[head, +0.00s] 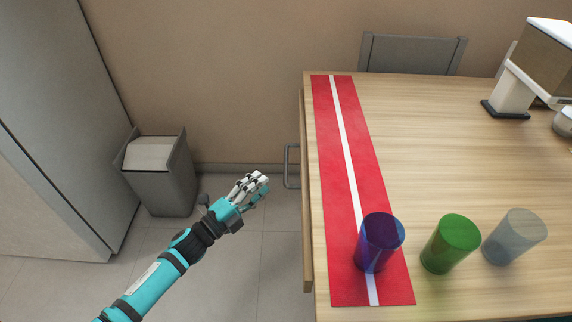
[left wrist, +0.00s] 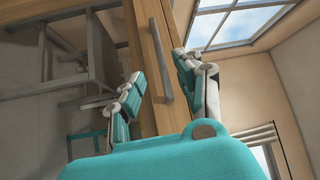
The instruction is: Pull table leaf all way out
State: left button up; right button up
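The table (head: 450,160) has a light wood top. A wooden leaf edge (head: 307,220) runs along its left side, close against the top. A grey bar handle (head: 290,166) sticks out from that edge; in the left wrist view the handle (left wrist: 161,60) lies ahead, between the lines of my fingers. My left gripper (head: 258,184) is left of the handle, apart from it and empty. In the left wrist view my left gripper (left wrist: 162,80) has its fingers spread. My right gripper is not in view.
A red runner with a white stripe (head: 345,150) lies along the table's left side. Blue (head: 380,240), green (head: 450,243) and clear (head: 514,236) cups stand near the front. A grey bin (head: 160,180) stands at the wall.

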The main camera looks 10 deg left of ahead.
aim_at(285, 163)
pick_arm(q)
jog(key=x, duration=0.9)
jog(key=shift+w+d, duration=0.25)
jog(key=shift+w, duration=0.05)
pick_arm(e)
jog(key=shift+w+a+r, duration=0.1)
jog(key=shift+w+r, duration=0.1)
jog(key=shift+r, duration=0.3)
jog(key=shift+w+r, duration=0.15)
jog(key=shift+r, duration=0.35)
pick_arm(q)
jog(key=shift+c, duration=0.2)
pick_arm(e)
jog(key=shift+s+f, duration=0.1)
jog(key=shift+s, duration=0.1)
pick_arm(q)
grip_shut()
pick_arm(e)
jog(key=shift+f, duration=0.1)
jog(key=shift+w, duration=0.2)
